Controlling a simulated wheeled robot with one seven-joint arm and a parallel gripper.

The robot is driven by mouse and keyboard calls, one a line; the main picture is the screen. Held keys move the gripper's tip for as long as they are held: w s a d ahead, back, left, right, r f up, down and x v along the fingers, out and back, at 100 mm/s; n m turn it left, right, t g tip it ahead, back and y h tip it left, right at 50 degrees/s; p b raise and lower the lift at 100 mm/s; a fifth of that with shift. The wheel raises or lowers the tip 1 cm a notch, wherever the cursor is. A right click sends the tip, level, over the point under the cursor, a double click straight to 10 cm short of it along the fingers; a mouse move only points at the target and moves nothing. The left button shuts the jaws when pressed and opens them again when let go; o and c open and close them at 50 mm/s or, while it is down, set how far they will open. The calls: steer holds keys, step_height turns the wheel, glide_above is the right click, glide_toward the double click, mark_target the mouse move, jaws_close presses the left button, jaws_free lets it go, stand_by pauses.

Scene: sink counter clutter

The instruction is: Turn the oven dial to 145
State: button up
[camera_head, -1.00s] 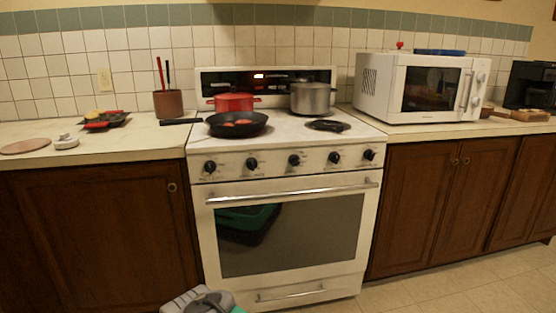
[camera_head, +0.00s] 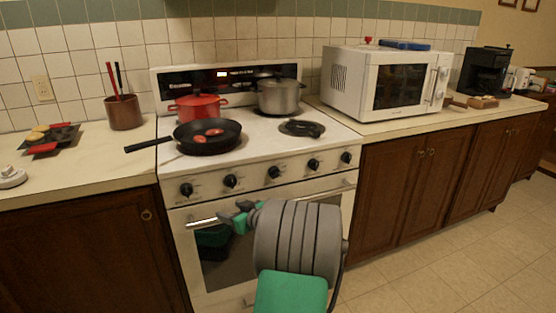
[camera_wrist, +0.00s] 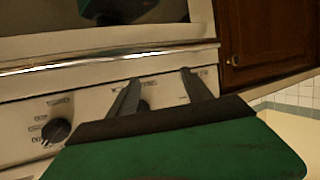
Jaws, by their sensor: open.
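The white oven range (camera_head: 262,180) has a front panel with a row of black dials. The leftmost dial (camera_head: 186,190) and the second dial (camera_head: 230,181) show clear of the arm in the head view. My gripper (camera_head: 222,218) is in front of the oven handle, below these dials. In the wrist view, which looks upside down, my gripper (camera_wrist: 160,90) is open and empty. Another dial (camera_wrist: 56,130) with printed marks is to the left. I cannot read any dial's setting.
The oven handle (camera_head: 335,191) runs across the door close to my gripper. A black pan (camera_head: 208,138), red pot (camera_head: 197,107) and steel pot (camera_head: 279,97) stand on the stovetop. A microwave (camera_head: 387,83) is on the right counter. The floor at right is clear.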

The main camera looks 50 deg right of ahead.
mark_target(277, 174)
steer(key=s+d+r+m+t+h+p, duration=0.1)
steer(key=s+d+r+m+h, duration=0.15)
steer(key=s+d, duration=0.35)
steer(key=s+d+r+m+t+h+p, duration=0.1)
steer(key=s+d+r+h, duration=0.3)
steer(key=d, duration=0.5)
steer(key=shift+n+y, duration=0.25)
steer(key=shift+y, duration=0.2)
steer(key=x, duration=0.4)
steer(key=f+x, duration=0.1)
steer(key=x, duration=0.2)
steer(key=shift+s+d, duration=0.15)
steer(key=shift+d, duration=0.1)
steer(key=shift+c, duration=0.5)
jaws_close()
